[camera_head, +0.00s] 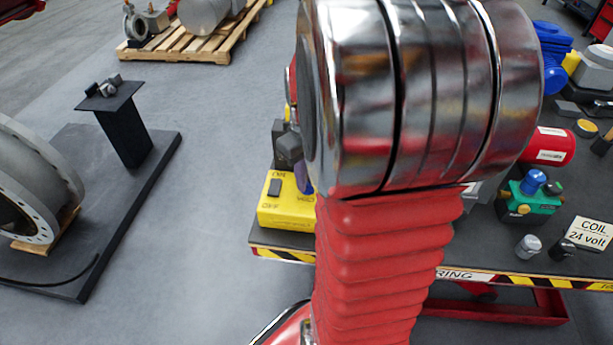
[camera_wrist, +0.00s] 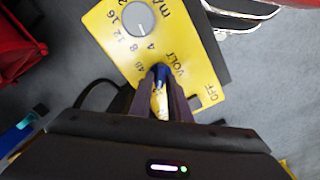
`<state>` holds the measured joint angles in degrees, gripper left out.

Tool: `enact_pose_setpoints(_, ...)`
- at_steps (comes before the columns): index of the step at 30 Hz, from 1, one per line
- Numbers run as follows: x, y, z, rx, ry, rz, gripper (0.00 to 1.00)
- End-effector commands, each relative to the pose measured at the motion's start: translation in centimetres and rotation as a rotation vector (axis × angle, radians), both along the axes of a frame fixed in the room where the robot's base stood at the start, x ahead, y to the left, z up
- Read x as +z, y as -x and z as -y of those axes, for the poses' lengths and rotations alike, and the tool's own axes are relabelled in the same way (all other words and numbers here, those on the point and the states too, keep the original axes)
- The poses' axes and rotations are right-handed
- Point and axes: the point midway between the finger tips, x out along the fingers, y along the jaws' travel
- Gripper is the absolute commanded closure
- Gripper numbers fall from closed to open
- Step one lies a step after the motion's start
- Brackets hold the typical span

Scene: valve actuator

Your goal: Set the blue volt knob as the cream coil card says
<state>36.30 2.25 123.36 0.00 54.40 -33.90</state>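The cream coil card (camera_head: 588,233) lies at the bench's right and reads "COIL 24 volt". The yellow box (camera_head: 285,208) stands on the bench's left end, partly behind my arm in the head view. In the wrist view the yellow box (camera_wrist: 110,40) fills the upper middle, with "VOLT" and "OFF" lettering. The blue volt knob (camera_wrist: 160,71) is between my fingertips, which look closed on it. My gripper (camera_wrist: 160,76) hides most of the knob and its pointer, so its setting cannot be read. A "48" mark shows left of it.
A grey mA knob (camera_wrist: 140,17) with a number scale sits beside the blue knob on the box. A green valve part (camera_head: 532,197) with a blue cap, a red cylinder (camera_head: 549,146) and small grey knobs (camera_head: 529,247) stand on the bench's right. My arm hides the bench's middle.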

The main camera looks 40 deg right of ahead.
Motion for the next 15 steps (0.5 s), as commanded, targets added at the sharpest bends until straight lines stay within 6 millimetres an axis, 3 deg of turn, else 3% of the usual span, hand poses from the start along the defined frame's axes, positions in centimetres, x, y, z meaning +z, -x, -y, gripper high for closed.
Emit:
enact_pose_setpoints(6,0.02,0.00,0.01,0.000,0.000,0.000,0.99)
enact_pose_setpoints(15,0.03,-0.01,0.01,-0.002,0.000,0.000,1.00)
